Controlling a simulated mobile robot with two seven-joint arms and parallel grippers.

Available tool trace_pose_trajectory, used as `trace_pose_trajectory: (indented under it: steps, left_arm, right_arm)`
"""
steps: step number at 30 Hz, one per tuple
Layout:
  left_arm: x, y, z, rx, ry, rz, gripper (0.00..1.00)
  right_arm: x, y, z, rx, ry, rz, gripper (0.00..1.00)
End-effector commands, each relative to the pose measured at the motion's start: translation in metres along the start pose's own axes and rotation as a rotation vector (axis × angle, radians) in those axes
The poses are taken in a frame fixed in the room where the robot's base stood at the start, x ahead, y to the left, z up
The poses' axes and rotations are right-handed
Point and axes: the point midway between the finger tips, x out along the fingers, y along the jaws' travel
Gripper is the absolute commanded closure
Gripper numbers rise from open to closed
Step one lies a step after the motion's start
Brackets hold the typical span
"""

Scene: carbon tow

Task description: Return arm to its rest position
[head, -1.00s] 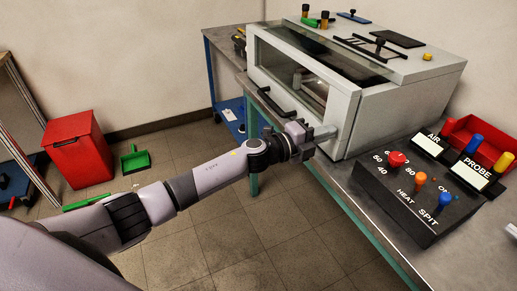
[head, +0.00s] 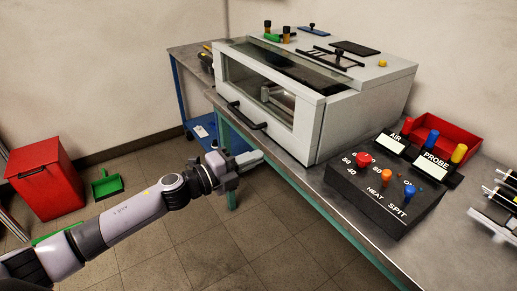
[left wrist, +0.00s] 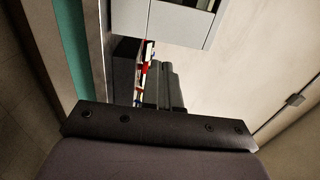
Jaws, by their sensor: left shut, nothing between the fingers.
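My left arm comes in from the lower left of the head view. Its gripper (head: 247,159) is shut and empty. It hangs over the floor in front of the workbench (head: 300,178), below and to the front of the grey cabinet (head: 335,110) and apart from its black handle (head: 246,117). In the left wrist view the dark gripper body (left wrist: 160,127) fills the lower part, with the green bench edge (left wrist: 70,45) at upper left. My right gripper is not in view.
A black control box (head: 385,195) with coloured knobs and a red tray (head: 450,135) stand on the bench at right. A red bin (head: 45,180) and a green dustpan (head: 106,186) are on the floor at left. The floor (head: 200,250) before the bench is clear.

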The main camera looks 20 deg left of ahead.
Motion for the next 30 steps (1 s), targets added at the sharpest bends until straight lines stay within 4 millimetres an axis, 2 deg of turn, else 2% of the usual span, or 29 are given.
trace_pose_trajectory:
  steps: [4,7,11,14,20,30]
  left_arm:
    - [-0.003,0.002,-0.002,-0.013,-0.003,0.0,1.0]
    - [-0.005,0.009,-0.011,-0.083,-0.018,-0.005,1.0]
    - [-0.016,0.029,-0.03,-0.283,-0.077,-0.014,1.0]
    - [-0.031,0.05,-0.046,-0.485,-0.153,-0.016,1.0]
    - [-0.075,0.095,-0.073,-0.876,-0.339,0.005,1.0]
    - [-0.182,0.167,-0.126,-1.45,-0.722,0.079,1.0]
  right_arm:
    - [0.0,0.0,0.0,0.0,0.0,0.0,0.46]
    - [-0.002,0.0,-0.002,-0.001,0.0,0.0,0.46]
    - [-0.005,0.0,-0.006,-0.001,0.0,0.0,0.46]
    - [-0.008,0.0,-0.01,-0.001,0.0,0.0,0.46]
    - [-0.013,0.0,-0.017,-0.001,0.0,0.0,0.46]
    - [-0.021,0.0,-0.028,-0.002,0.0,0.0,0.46]
